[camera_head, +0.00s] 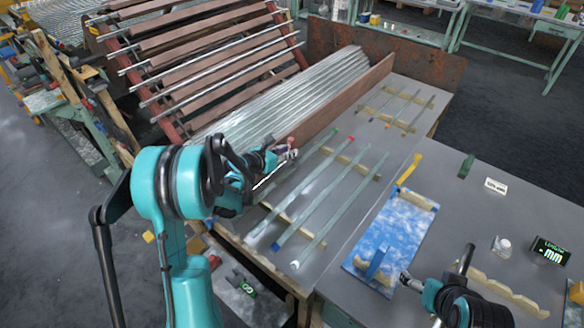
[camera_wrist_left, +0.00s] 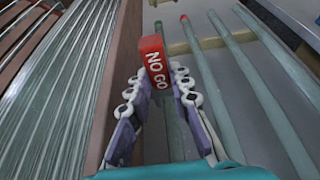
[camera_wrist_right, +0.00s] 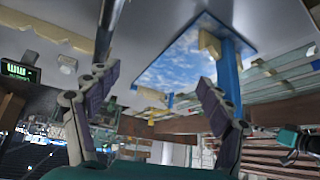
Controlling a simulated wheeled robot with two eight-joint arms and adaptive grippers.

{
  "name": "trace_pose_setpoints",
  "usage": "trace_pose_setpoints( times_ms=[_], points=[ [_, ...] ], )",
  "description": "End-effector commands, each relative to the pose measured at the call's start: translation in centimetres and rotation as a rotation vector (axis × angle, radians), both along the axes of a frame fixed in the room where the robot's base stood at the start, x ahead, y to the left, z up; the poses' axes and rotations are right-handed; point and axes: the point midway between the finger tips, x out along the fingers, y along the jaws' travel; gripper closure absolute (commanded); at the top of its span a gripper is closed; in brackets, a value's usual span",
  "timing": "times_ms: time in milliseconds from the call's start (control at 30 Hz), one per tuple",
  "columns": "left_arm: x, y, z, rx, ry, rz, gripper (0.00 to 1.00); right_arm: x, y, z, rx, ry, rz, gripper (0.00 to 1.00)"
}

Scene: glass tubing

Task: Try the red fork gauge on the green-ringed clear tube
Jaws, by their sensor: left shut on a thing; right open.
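My left gripper (camera_head: 286,156) is shut on a red gauge marked NO GO (camera_wrist_left: 154,62), which sticks out past its fingertips (camera_wrist_left: 157,85). The gauge is over the left part of the tube rack, near the far ends of the tubes. The green-ringed clear tube (camera_head: 298,172) lies on yellowish rests, its green end at the far side; this end (camera_wrist_left: 158,24) shows just beyond the gauge in the left wrist view. I cannot tell whether gauge and tube touch. My right gripper (camera_head: 404,280) is open and empty beside the blue mat; its fingers (camera_wrist_right: 158,85) show apart.
Red-ended (camera_head: 318,188) and another clear tube (camera_head: 343,205) lie alongside. A blue mat (camera_head: 402,225) bears a blue gauge (camera_head: 376,262). A yellow gauge (camera_head: 410,168), a green block (camera_head: 466,165) and a mm display (camera_head: 550,251) are at right. A wooden ledge with many tubes (camera_head: 300,95) stands left.

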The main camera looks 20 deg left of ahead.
Motion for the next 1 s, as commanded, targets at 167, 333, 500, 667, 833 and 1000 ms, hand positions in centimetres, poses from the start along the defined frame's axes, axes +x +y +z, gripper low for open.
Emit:
trace_pose_setpoints(
  times_ms=[167,333,500,667,833,1000],
  points=[
    [0.0,0.0,0.9,0.000,0.000,0.000,1.00,0.0,0.0,0.7,0.000,0.000,0.000,0.20],
    [0.0,0.0,1.6,0.000,0.000,0.000,1.00,0.0,0.0,1.1,0.000,0.000,0.000,0.20],
    [0.0,0.0,2.3,0.000,0.000,0.000,1.00,0.0,0.0,1.6,0.000,0.000,0.000,0.20],
    [0.0,0.0,3.0,0.000,0.000,0.000,1.00,0.0,0.0,2.1,0.000,0.000,0.000,0.20],
    [0.0,0.0,3.7,0.000,0.000,0.000,1.00,0.0,0.0,2.5,0.000,0.000,0.000,0.20],
    [0.0,0.0,4.4,0.000,0.000,0.000,1.00,0.0,0.0,3.0,0.000,0.000,0.000,0.20]
  ],
)
